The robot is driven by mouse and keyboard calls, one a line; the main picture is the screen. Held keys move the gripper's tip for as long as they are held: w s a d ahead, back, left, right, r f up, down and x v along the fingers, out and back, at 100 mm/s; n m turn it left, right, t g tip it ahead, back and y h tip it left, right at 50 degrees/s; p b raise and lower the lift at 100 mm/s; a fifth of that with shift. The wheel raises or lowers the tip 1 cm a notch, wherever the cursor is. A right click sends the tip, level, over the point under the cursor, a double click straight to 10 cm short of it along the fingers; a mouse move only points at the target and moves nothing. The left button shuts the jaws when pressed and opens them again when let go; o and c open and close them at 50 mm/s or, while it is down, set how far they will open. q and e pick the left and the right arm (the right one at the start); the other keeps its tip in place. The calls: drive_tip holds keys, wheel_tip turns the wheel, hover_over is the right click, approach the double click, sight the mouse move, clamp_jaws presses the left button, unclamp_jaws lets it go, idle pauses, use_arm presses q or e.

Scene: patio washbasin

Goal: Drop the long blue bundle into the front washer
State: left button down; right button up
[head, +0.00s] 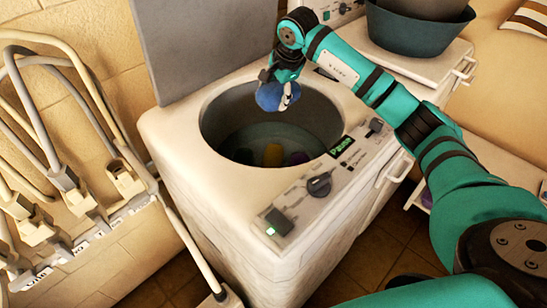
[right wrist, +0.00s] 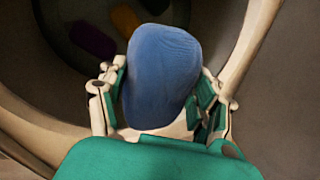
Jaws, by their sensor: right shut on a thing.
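The front washer (head: 240,215) is a white top-loader with its grey lid raised and its round drum opening (head: 225,110) uncovered. My right gripper (head: 276,97) is shut on the long blue bundle (head: 269,97), over the far right part of the opening. In the right wrist view the bundle (right wrist: 160,75) sits between both fingers (right wrist: 158,110), end toward the camera, with the drum's rim behind it. Several bundles lie at the drum's bottom, among them a yellow one (head: 272,154) and a purple one (head: 297,158). My left gripper is not in view.
The washer's control panel (head: 320,185) with a dark knob and green display is at its near right edge. A dark basin (head: 415,35) stands on a white surface at the upper right.

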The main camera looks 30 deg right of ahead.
wheel_tip(320, 180, down, 2)
drive_tip(key=shift+f+b, duration=0.15)
drive_tip(key=shift+b, duration=0.3)
drive_tip(key=o, duration=1.4)
drive_tip(key=shift+c, duration=0.2)
drive_tip(key=v, duration=1.2)
